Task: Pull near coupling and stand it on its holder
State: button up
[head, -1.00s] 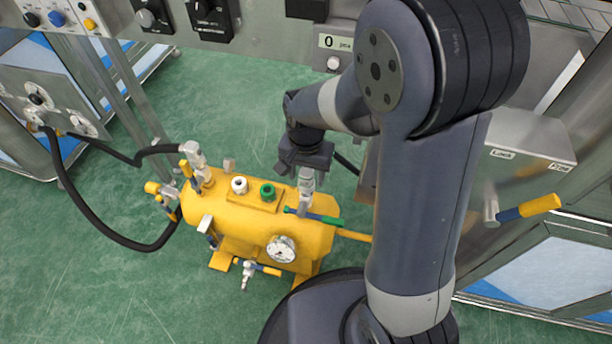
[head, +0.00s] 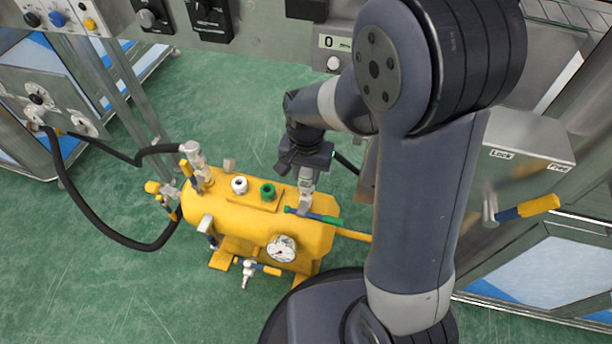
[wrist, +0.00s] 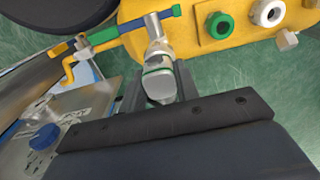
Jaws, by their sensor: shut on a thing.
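The near coupling (head: 307,178) is a grey metal fitting on the right end of the yellow tank (head: 232,216), above a valve with a green handle (head: 325,218). My gripper (head: 307,172) is over its top and shut on it. In the wrist view the coupling (wrist: 159,86) stands between my two dark fingers (wrist: 158,92), with a green ring around it. It still lines up with the valve stem; I cannot tell whether it is seated. A white-ringed socket (head: 239,185) and a green-ringed socket (head: 268,191) sit on a yellow plate on the tank top.
A second coupling (head: 193,153) with a black hose (head: 115,238) stands at the tank's left end. A gauge (head: 281,248) is on the tank's front. A steel box with a blue-yellow lever (head: 527,208) is at the right. A control panel runs above; green floor lies around.

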aim_at(306, 172)
grip_shut()
jog(key=shift+r, duration=0.15)
jog(key=shift+r+p, duration=2.8)
jog(key=shift+r, duration=0.1)
jog(key=shift+f, duration=0.1)
